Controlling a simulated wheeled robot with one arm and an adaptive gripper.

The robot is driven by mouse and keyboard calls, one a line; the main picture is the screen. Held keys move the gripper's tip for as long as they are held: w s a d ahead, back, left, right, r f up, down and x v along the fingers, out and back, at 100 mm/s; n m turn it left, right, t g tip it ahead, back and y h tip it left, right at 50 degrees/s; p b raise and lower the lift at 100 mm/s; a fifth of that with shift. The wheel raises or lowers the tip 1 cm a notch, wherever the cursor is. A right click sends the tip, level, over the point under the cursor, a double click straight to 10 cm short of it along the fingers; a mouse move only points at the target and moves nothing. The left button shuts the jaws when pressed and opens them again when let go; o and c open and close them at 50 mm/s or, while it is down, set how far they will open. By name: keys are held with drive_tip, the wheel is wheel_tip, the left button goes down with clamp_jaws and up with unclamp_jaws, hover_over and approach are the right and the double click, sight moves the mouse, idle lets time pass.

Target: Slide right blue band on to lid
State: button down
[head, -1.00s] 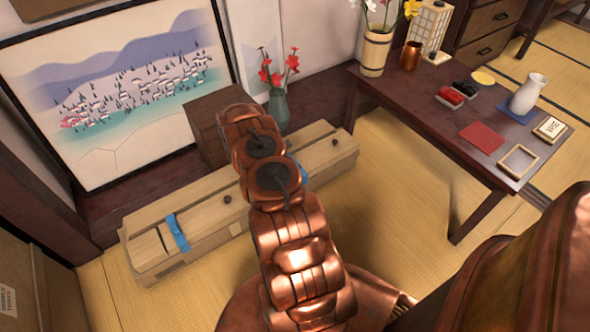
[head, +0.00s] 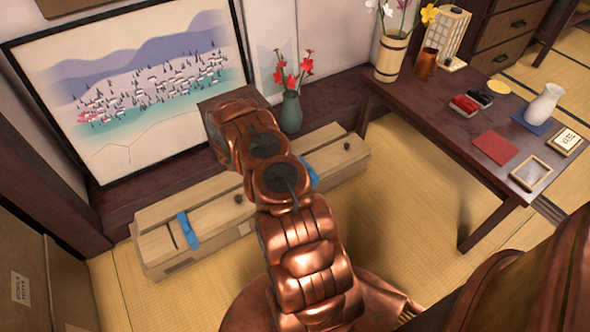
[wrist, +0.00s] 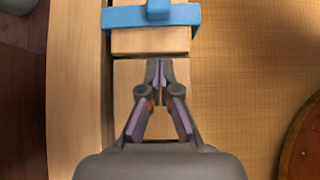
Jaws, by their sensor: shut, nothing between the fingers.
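A long pale wooden box (head: 215,215) with a lid lies on the tatami beside the dark alcove step. A blue band (head: 188,230) wraps its left part. The right blue band (head: 312,172) shows only as a sliver beside my arm. In the wrist view a blue band (wrist: 120,18) with a raised block crosses the box near the top; its position fits the right band. My gripper (wrist: 160,66) is shut and empty over the pale wood (wrist: 127,80), with its tips below the band in that picture and apart from it. My arm hides the gripper in the head view.
A small dark wooden chest (head: 228,97) and a green vase (head: 291,112) with red flowers stand behind the box. A dark low table (head: 465,135) with several small items is at right. Tatami (head: 400,190) between box and table is clear. Cardboard (head: 25,260) stands at left.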

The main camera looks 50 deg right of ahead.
drive_tip(key=v, duration=0.5)
drive_tip(key=shift+a+r+p, duration=0.2)
drive_tip(key=shift+r+p, duration=0.15)
drive_tip(key=shift+p, duration=0.05)
drive_tip(key=s+a+r+m+y+p, duration=0.1)
drive_tip(key=s+a+r+m+p, duration=0.25)
drive_tip(key=r, duration=1.15)
drive_tip(key=s+a+r+m+p, duration=0.15)
drive_tip(key=a+r+p, duration=0.4)
drive_tip(key=r, duration=0.85)
drive_tip(key=s+a+r+m+y+p, duration=0.1)
drive_tip(key=a+r+m+p, duration=0.3)
drive_tip(key=r, duration=1.1)
drive_tip(key=s+a+r+m+t+y+p, duration=0.1)
drive_tip(key=s+a+r+m+y+p, duration=0.4)
drive_tip(key=s+a+r+p, duration=1)
drive_tip(key=s+a+r+y, duration=0.1)
drive_tip(key=s+a+r, duration=0.7)
drive_tip(key=a+r, duration=0.3)
drive_tip(key=shift+r+y, duration=0.3)
drive_tip(key=shift+r, duration=0.05)
